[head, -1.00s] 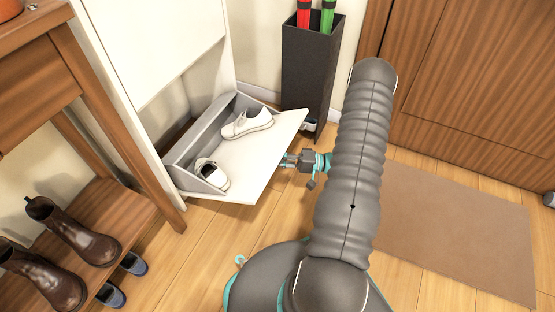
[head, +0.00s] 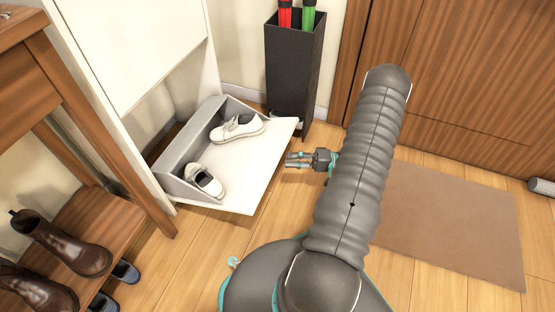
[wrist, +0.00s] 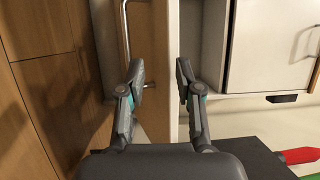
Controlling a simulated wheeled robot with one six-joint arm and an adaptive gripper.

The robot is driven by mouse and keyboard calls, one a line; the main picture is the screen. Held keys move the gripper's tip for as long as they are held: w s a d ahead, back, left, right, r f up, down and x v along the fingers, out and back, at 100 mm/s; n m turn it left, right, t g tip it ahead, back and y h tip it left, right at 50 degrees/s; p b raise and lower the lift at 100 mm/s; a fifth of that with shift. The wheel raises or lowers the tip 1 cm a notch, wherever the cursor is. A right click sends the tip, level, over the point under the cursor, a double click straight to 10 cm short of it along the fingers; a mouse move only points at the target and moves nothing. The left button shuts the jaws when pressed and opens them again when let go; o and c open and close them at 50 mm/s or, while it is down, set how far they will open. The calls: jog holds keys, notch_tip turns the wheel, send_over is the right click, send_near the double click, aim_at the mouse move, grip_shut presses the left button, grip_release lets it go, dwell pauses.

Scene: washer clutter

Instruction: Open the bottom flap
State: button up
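The bottom flap (head: 245,180) of the white cabinet is tilted far out and down in the head view. A pair of white shoes (head: 237,128) rests in its grey inner tray (head: 178,160). My gripper (head: 287,159) is just right of the flap's outer edge, with a small gap visible between them. In the wrist view my gripper (wrist: 160,78) is open and empty, its two fingers apart. The flap's edge (wrist: 160,50) shows beyond and between the fingers, with a metal bar handle (wrist: 124,45) on the left side.
A dark umbrella stand (head: 292,70) with red and green umbrellas stands behind the flap. A wooden shoe bench (head: 100,225) with brown boots is at the left. A brown mat (head: 450,225) lies right of my arm. Floor in front of the flap is clear.

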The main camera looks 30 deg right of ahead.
jog(key=shift+v, duration=1.5)
jog(key=shift+c, duration=0.3)
